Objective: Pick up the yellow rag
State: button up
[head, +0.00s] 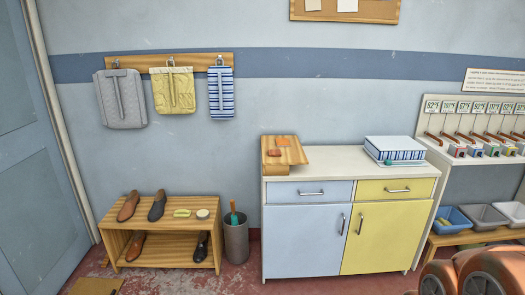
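A yellow cloth (173,91), the only large yellow cloth in view, hangs flat from a metal clip on a wooden wall rail. It hangs between a grey cloth (121,99) on its left and a blue-and-white striped cloth (221,93) on its right, with gaps between them. A narrow strip hangs down the front of each. A small yellow-green item (181,213) lies on top of the shoe bench; I cannot tell what it is. My gripper does not show in the head view.
A wooden shoe bench (160,262) with several shoes and a grey bin (236,240) stand below the rail. A blue-and-yellow cabinet (350,165) stands to their right, bearing a wooden stand and a striped folded stack. Colored tubs (452,216) sit at far right.

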aim_at(179, 213)
jog(key=u, duration=0.1)
jog(key=i, duration=1.7)
jog(key=u, duration=1.05)
jog(key=i, duration=1.45)
jog(key=u, duration=1.35)
jog(key=i, duration=0.5)
jog(key=u, duration=0.15)
